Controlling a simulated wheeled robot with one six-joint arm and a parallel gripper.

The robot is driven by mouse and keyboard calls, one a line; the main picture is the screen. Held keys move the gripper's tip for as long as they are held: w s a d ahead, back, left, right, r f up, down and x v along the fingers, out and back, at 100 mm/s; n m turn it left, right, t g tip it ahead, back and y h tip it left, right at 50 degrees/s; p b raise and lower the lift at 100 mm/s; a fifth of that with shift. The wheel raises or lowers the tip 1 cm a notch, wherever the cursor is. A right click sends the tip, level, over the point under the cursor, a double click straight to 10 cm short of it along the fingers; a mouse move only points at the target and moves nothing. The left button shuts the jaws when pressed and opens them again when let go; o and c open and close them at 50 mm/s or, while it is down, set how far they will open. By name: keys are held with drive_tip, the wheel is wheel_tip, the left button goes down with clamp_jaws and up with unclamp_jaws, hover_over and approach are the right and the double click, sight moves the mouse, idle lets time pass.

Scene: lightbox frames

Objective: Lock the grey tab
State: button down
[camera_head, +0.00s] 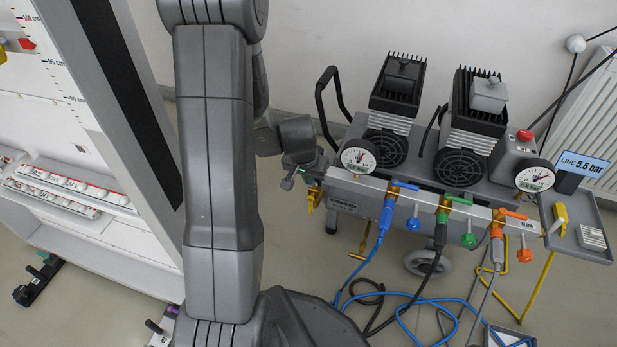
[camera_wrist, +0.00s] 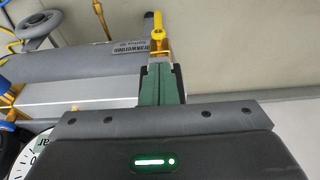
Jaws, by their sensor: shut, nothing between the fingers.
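My gripper (camera_head: 304,171) is at the left end of the compressor's front manifold bar. In the wrist view its green-padded fingers (camera_wrist: 161,84) are together with nothing between them. Just beyond the tips is a yellow fitting (camera_wrist: 159,38), with a narrow dark grey piece (camera_wrist: 148,24) beside it. This piece may be the grey tab; I cannot tell surely, nor whether the fingers touch it. The fitting also shows in the head view (camera_head: 313,196) below my gripper. Another grey block (camera_head: 489,94) with a small knob sits on the right motor.
Blue (camera_head: 405,185), green (camera_head: 458,200) and orange (camera_head: 513,214) handles run along the bar, with hoses hanging below. Two gauges (camera_head: 358,157) (camera_head: 534,177) flank the motors. A black push handle (camera_head: 321,100) rises at the left. A white shelf unit (camera_head: 100,235) stands left of my arm.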

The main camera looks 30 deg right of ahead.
drive_tip(key=d+p+v, duration=0.1)
drive_tip(key=p+v, duration=0.5)
drive_tip(key=v, duration=0.7)
drive_tip(key=shift+w+r+p, duration=0.35)
drive_tip(key=shift+r+p, duration=0.05)
drive_tip(key=shift+r, duration=0.2)
drive_tip(key=shift+a, duration=0.15)
drive_tip(key=b+x, duration=0.1)
drive_tip(key=x, duration=0.8)
drive_tip(key=shift+r+b, duration=0.1)
drive_tip(key=shift+b, duration=0.3)
drive_tip(key=shift+s+r+p, duration=0.1)
drive_tip(key=shift+r+p, duration=0.5)
drive_tip(key=shift+r, duration=1.2)
